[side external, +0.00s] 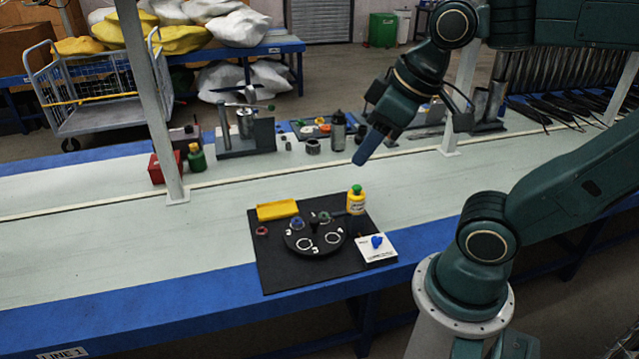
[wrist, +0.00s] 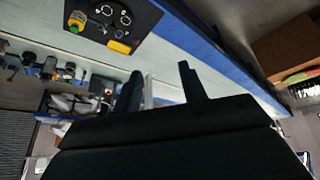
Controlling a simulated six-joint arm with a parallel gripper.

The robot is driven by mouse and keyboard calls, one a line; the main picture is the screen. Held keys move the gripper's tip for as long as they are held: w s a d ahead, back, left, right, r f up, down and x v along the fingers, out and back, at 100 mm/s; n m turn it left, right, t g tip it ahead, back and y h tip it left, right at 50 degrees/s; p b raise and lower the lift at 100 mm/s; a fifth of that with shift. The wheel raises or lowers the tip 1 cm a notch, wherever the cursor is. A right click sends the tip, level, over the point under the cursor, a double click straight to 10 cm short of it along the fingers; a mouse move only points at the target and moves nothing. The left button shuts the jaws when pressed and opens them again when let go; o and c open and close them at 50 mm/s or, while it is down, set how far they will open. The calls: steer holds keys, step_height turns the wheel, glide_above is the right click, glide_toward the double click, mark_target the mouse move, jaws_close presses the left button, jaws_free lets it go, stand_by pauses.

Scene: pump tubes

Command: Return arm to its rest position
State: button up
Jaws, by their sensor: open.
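My gripper (side external: 368,147) hangs in the air above the bench, up and to the right of the black mat, and touches nothing. In the wrist view its two fingers (wrist: 160,85) stand apart with nothing between them. The black mat (side external: 275,279) lies on the bench and carries a round black plate (side external: 318,252) with white-ringed holes. Small blue and green parts sit at the plate's back side. A yellow tray (side external: 278,210), a yellow bottle with a green cap (side external: 356,202) and a white card with a blue part (side external: 378,247) are also on the mat.
A metal post (side external: 150,95) rises from the bench at left, another (side external: 463,85) behind my arm. A grey press (side external: 245,135), a red box (side external: 165,168), a green bottle (side external: 196,157) and a dark bottle (side external: 338,132) line the back. The bench left of the mat is clear.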

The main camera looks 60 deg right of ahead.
steer(key=shift+s+a+f+m, duration=0.15)
steer(key=shift+s+m, duration=0.1)
steer(key=shift+s, duration=0.3)
steer(key=shift+s+a+f+m, duration=0.15)
steer(key=shift+s+m, duration=0.1)
steer(key=shift+s, duration=0.25)
steer(key=shift+d, duration=0.1)
